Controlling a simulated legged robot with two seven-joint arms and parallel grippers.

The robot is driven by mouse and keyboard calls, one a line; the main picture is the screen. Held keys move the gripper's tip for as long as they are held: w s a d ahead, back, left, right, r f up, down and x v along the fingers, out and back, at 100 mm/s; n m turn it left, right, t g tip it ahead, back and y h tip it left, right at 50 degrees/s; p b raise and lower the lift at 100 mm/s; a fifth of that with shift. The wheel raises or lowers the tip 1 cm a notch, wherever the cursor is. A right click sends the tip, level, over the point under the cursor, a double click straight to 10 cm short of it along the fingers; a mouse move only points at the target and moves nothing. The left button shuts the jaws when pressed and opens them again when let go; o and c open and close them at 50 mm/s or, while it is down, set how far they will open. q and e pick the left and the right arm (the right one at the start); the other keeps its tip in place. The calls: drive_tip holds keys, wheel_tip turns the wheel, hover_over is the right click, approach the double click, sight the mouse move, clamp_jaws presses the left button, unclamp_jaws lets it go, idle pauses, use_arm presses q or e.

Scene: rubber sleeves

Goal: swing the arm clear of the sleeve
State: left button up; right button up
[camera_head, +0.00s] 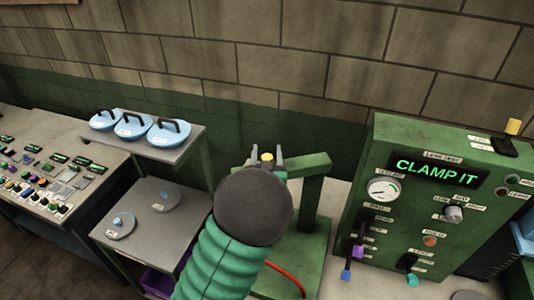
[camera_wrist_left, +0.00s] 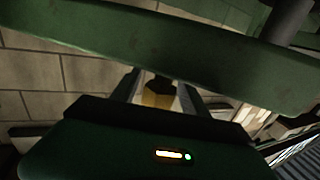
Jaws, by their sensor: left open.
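A green ribbed rubber sleeve (camera_head: 222,262) rises from the bottom edge in the head view, ending at a dark round part. I cannot tell whether it covers my left arm. My left gripper (camera_head: 267,158) shows just beyond the round part, its two grey fingers apart. A small yellow piece (camera_head: 267,157) shows between the fingers. In the wrist view my left gripper (camera_wrist_left: 160,92) is open, with the yellow piece (camera_wrist_left: 158,95) between its fingers; contact is unclear. My right gripper is not in view.
A green stand (camera_head: 312,190) has a beam close to my left gripper; a green bar (camera_wrist_left: 170,45) crosses the wrist view. A test panel (camera_head: 440,185) reading "CLAMP IT" stands right. A shelf (camera_head: 180,150) with blue handled discs and a button console (camera_head: 60,170) are left.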

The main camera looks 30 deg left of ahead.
use_arm(q)
drive_tip(key=shift+d+r, duration=0.1)
drive_tip(key=shift+d, duration=0.05)
drive_tip(key=c, duration=0.4)
clamp_jaws()
idle(1.0)
